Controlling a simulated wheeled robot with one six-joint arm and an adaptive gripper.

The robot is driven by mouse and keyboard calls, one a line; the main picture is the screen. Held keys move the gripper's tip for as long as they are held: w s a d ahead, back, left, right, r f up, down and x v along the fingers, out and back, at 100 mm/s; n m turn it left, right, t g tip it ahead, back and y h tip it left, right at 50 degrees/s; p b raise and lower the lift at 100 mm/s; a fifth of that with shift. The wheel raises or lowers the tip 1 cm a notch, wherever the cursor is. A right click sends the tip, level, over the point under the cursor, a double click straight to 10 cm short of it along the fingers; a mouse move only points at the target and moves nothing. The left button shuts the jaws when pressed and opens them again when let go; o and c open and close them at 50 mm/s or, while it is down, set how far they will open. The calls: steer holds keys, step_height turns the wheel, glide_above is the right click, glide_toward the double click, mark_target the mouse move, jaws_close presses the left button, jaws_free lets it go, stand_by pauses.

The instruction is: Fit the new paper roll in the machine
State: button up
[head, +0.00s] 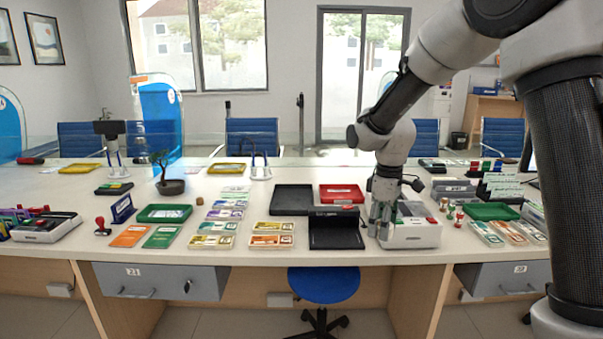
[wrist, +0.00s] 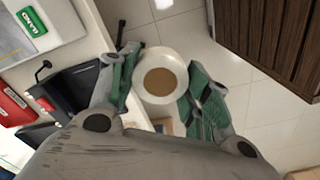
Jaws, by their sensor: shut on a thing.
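A white paper roll (wrist: 148,100) with a brown core shows in the wrist view, end-on between the green-padded fingers of my gripper (wrist: 158,88). My gripper is shut on it, with a finger on each side. In the head view my gripper (head: 381,222) points down at the left front part of a white machine (head: 415,236) with a red button and a green one on top; I cannot make out the roll there. In the wrist view the machine (wrist: 70,22) is at the top left, with a green lettered button, apart from the roll. Its inside is not visible.
A black open case (head: 336,232) stands left of the machine, with a red tray (head: 341,187) and a black tray (head: 291,193) behind. A green tray (head: 491,205) and several small stamps lie to the right. A blue stool (head: 323,284) is below the counter's front edge.

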steer(key=shift+w+f+m, duration=0.25)
steer(key=shift+f+m, duration=0.05)
steer(key=shift+m, duration=0.4)
steer(key=d+f+m, duration=0.8)
steer(key=f+m, duration=0.2)
steer(key=f, duration=0.3)
steer(key=shift+w+d+f, duration=0.25)
steer(key=shift+d+f, duration=0.1)
steer(key=shift+d, duration=0.05)
